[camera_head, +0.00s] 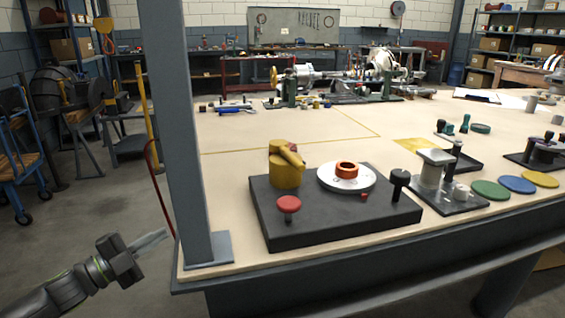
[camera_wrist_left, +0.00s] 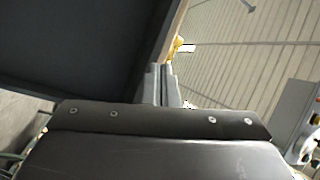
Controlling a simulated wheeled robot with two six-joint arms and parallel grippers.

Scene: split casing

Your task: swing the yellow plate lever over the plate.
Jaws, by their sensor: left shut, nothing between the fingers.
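The yellow lever (camera_head: 291,156) sits on top of a yellow post (camera_head: 284,173) at the back left of a black base (camera_head: 327,224). Its arm slants toward the front right, and its tip ends short of the round white plate (camera_head: 345,178). In the left wrist view the shut fingers (camera_wrist_left: 161,86) show beside a dark edge. My right gripper is not in view.
A grey upright column (camera_head: 178,120) stands at the table's left corner, between my left gripper and the base. A red mushroom knob (camera_head: 289,205) and a black knob (camera_head: 399,180) stand on the base. Coloured discs (camera_head: 490,190) lie to the right.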

